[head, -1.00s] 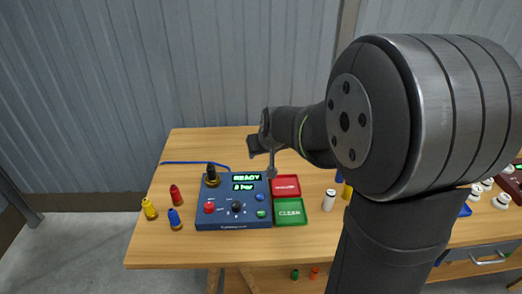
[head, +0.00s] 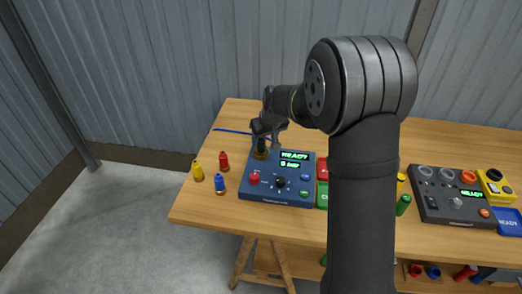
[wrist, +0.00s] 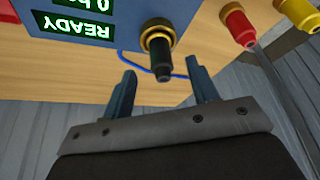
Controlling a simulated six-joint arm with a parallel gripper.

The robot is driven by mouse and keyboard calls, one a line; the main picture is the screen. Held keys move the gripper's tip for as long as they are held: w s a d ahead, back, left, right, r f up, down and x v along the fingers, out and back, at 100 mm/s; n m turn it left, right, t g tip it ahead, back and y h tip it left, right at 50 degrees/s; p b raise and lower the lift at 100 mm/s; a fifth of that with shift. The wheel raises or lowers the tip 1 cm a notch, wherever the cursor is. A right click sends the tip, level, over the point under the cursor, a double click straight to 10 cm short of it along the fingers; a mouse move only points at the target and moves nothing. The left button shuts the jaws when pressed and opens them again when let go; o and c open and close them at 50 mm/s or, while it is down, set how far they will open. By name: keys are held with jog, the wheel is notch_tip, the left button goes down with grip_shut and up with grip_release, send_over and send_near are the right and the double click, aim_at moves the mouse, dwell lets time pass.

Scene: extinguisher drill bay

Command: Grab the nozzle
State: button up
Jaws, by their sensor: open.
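A black nozzle (head: 261,152) with a brass collar stands at the back left corner of the blue console (head: 265,192). In the wrist view the black nozzle (wrist: 159,58) points between my finger tips, its end apart from both fingers. My gripper (head: 263,132) is just above and behind the nozzle, partly overlapping it in the head view. In the wrist view my gripper (wrist: 160,72) is open and empty. The console's screens (head: 293,156) read READY and a pressure value.
Yellow (head: 197,171), red (head: 223,162) and blue (head: 220,184) pieces stand left of the console. A blue hose (head: 236,132) lies behind it. Red (head: 322,168) and green (head: 321,195) trays adjoin its right side. A dark console (head: 452,200) stands farther right.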

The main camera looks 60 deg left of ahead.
aim_at(261, 143)
jog(key=shift+a+r+x, duration=0.1)
jog(key=shift+a+x, duration=0.05)
jog(key=shift+x, duration=0.95)
jog(key=shift+a+r+x, duration=0.1)
jog(key=shift+a+x, duration=0.1)
jog(key=shift+x, duration=0.95)
jog(key=shift+a+x, duration=0.15)
jog(key=shift+x, duration=0.95)
jog(key=shift+w, duration=0.15)
jog(key=c, duration=1.2)
jog(key=shift+o, duration=0.2)
jog(key=shift+r, duration=0.1)
